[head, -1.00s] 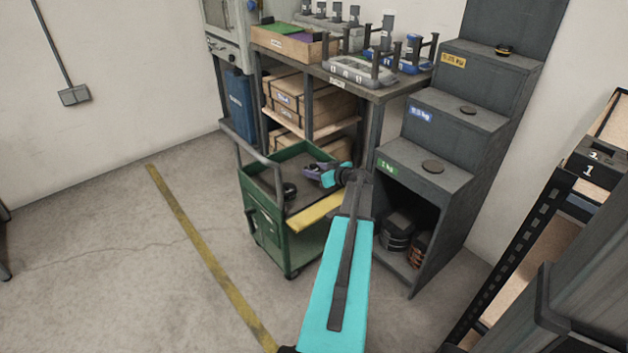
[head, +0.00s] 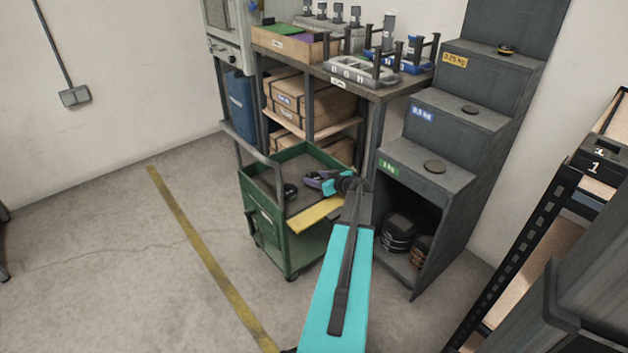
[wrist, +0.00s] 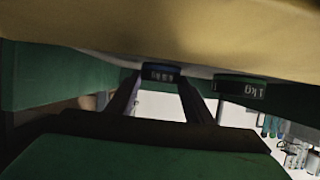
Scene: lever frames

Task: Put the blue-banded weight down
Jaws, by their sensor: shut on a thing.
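The blue-banded weight (wrist: 160,72) is a dark piece with a blue band and pale lettering, between the two fingers in the wrist view. My gripper (wrist: 157,90) is shut on it. In the head view my gripper (head: 311,180) reaches over the tray of the green cart (head: 262,226), its purple fingers pointing left; the held weight cannot be made out there. A green-banded weight (wrist: 240,88) marked 1 kg shows upside down beside it in the wrist view. A dark weight (head: 290,191) stands on the cart tray, left of my gripper. Contact between held weight and tray cannot be told.
A grey stepped stand (head: 438,142) is right of the cart, with blue, green and yellow labels and a dark disc on each step. A workbench (head: 340,84) with boxes is behind. Open floor (head: 120,240) lies to the left.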

